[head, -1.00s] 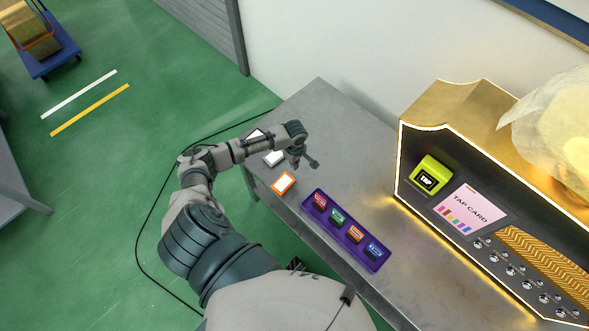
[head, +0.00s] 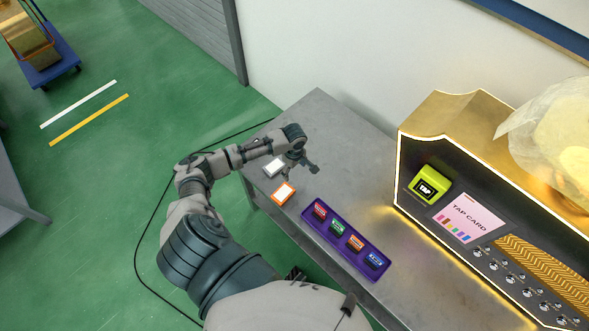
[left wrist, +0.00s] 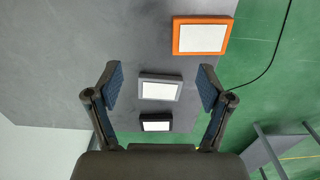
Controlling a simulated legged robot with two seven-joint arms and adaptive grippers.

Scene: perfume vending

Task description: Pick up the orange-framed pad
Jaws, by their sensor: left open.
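The orange-framed pad (head: 284,193) has a white face and lies flat near the left edge of the grey table. In the left wrist view the orange-framed pad (left wrist: 202,36) is at the top, beyond the fingertips and right of centre. My left gripper (head: 301,169) is above the table, a little behind and right of this pad in the head view. Its two fingers (left wrist: 160,85) are spread apart with nothing held. My right gripper is not in view.
A grey-framed pad (left wrist: 160,87) and a black-framed pad (left wrist: 156,122) lie between my left fingers in the wrist view. A purple tray (head: 345,240) with several coloured items stands beside the orange pad. The gold-trimmed machine (head: 470,215) is at right. The table's left edge is close.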

